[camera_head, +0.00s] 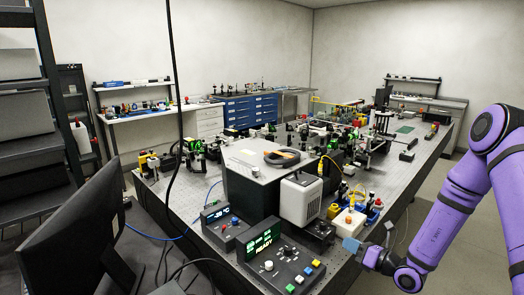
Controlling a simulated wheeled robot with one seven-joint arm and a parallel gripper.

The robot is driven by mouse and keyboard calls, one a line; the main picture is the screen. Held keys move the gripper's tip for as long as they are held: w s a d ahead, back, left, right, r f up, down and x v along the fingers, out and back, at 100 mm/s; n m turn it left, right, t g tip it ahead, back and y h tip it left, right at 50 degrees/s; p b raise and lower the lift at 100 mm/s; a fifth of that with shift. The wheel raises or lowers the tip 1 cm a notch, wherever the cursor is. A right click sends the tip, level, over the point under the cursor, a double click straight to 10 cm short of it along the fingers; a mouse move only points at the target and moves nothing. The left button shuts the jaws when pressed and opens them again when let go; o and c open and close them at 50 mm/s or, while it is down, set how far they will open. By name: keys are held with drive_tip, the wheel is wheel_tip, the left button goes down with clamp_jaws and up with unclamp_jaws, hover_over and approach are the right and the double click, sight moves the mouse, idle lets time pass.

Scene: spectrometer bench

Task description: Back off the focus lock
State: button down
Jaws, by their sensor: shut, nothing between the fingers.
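My purple arm comes in from the right, and my gripper (354,247) is small at its end, over the right edge of the bench. It looks shut and empty, beside a white box (348,221) with an orange-red knob on top. I cannot tell whether it touches anything. The focus lock cannot be picked out for sure at this size. In the middle stand a large grey instrument housing (254,190) and a pale vented unit (300,199). A dark control box (280,268) in front has a white knob, coloured buttons and a green display reading READY.
A smaller dark box (224,221) with a display and knobs stands left of the control box. A black monitor (75,235) fills the left foreground. Optics crowd the perforated bench (182,193) behind. A black cable hangs in front. Bare floor (430,185) lies right of the bench.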

sight(331, 234)
drive_tip(key=shift+v, duration=1.05)
drive_tip(key=shift+w+d+f, duration=0.1)
drive_tip(key=shift+w+a+f+n, duration=0.1)
drive_tip(key=shift+w+a+n, duration=0.5)
drive_tip(key=shift+n, duration=0.4)
drive_tip(key=shift+w+a+f+n, duration=0.15)
drive_tip(key=shift+w+a+n, duration=0.4)
drive_tip(key=shift+w+n, duration=0.35)
drive_tip(key=shift+w+a+f+n, duration=0.1)
drive_tip(key=shift+w+a+n, duration=0.45)
drive_tip(key=shift+n, duration=0.55)
drive_tip(key=shift+w+a+r, duration=0.1)
drive_tip(key=shift+a, duration=0.05)
